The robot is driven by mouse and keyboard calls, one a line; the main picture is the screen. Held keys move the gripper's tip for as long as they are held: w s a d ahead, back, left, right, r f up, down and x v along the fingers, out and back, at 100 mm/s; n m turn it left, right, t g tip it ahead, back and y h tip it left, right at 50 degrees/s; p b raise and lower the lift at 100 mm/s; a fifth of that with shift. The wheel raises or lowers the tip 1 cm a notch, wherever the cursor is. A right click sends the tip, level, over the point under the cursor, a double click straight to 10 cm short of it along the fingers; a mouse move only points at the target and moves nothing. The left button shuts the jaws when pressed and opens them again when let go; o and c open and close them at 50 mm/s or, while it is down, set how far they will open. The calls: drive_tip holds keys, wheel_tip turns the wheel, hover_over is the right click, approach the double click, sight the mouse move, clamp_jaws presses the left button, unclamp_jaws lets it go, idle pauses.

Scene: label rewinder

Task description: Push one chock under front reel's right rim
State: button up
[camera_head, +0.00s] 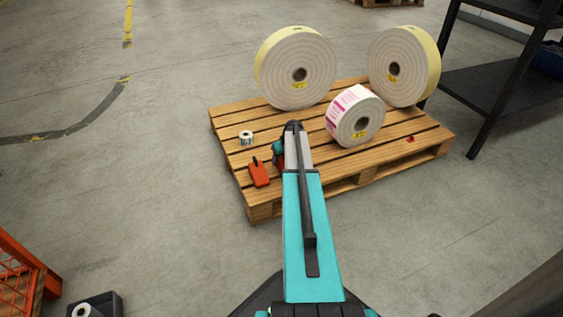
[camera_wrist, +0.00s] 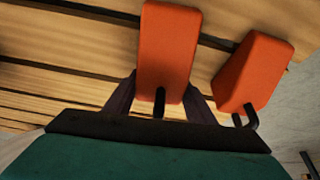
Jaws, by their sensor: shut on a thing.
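The front reel (camera_head: 355,117), a white roll with pink-printed labels and a yellow tag, stands on its rim on the wooden pallet (camera_head: 333,186). My gripper (camera_wrist: 161,97) is shut on an orange chock (camera_wrist: 168,50) with a black handle, one dark finger on each side. A second orange chock (camera_wrist: 254,72) lies to its right in the wrist view. One orange chock (camera_head: 259,174) shows on the pallet's left front part in the head view. The reel is outside the wrist view.
Two larger cream reels stand behind, one at the back middle (camera_head: 296,69) and one at the back right (camera_head: 404,66). A small label roll (camera_head: 246,137) sits on the pallet's left. A dark shelf rack (camera_head: 497,78) stands close to the right.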

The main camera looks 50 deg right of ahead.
drive_tip(key=shift+f, duration=0.1)
idle(0.3)
drive_tip(key=o, duration=1.3)
drive_tip(key=shift+f, duration=0.1)
drive_tip(key=shift+f+b, duration=0.1)
drive_tip(key=shift+b, duration=0.3)
drive_tip(key=p+v, duration=0.4)
drive_tip(key=v, duration=0.1)
drive_tip(key=shift+a+r, duration=0.15)
drive_tip(key=shift+r, duration=0.3)
drive_tip(key=p+v, duration=0.2)
drive_tip(key=v, duration=0.6)
drive_tip(key=shift+p, duration=0.4)
drive_tip(key=shift+a, duration=0.1)
